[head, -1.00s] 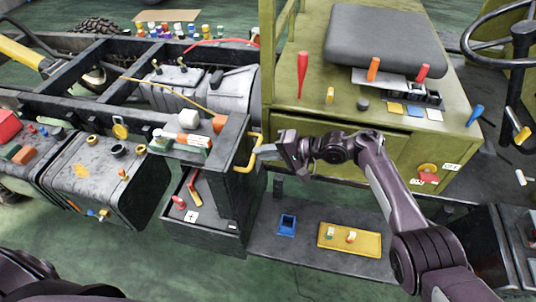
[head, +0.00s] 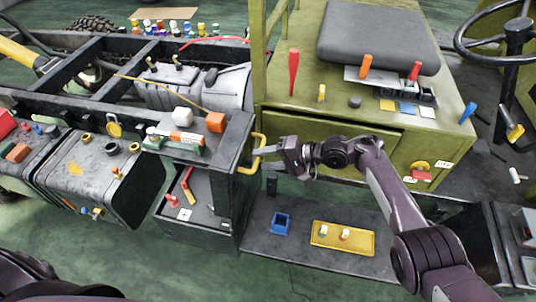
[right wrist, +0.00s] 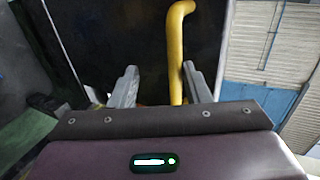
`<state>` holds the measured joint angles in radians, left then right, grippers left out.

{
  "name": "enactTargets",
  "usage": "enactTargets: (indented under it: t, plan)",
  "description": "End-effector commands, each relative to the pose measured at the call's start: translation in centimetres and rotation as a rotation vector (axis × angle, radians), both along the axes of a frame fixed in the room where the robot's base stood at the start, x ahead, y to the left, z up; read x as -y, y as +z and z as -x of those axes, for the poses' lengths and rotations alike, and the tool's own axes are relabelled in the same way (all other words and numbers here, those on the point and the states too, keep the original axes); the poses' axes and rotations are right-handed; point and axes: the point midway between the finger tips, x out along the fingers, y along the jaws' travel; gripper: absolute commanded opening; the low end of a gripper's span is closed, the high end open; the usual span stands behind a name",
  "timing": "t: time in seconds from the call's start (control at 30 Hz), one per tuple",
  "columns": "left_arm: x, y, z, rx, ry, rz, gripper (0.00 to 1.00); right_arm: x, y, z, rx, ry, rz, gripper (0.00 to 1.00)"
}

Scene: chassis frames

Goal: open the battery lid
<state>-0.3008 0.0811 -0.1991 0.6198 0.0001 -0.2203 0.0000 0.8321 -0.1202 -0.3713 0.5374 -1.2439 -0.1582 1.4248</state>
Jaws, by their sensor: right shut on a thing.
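A dark battery box (head: 193,218) stands beside the frame, with a dark lid panel (head: 236,165) at its right side. A yellow handle (head: 247,169) is fixed to the panel. My right gripper (head: 266,151) reaches it from the right and is shut on the handle. In the right wrist view the yellow handle (right wrist: 176,50) stands between the two grey fingers, nearer the right finger, in front of the dark panel (right wrist: 115,40). The panel stands roughly upright in the head view. My left gripper is out of view.
A white piece (head: 182,116) and an orange block (head: 215,122) lie on top of the box. Red-handled tools lie inside its open front. A blue bin (head: 281,223) and a yellow tray (head: 343,238) sit on the step below. A green cabinet (head: 330,140) stands behind my right arm.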

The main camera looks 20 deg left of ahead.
Motion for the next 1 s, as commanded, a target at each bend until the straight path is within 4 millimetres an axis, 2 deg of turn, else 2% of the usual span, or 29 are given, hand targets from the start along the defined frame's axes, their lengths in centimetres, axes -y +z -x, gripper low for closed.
enactTargets:
  t: [0.03,0.57,1.0]
  plan:
    - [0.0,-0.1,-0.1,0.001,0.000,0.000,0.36,0.2,-0.8,0.2,-0.011,-0.002,0.014,0.34]
    - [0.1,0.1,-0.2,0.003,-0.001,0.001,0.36,0.5,-0.1,0.1,-0.006,-0.001,0.006,0.34]
    - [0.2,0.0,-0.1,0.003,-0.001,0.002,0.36,6.4,2.5,-0.1,-0.003,0.000,0.004,0.34]
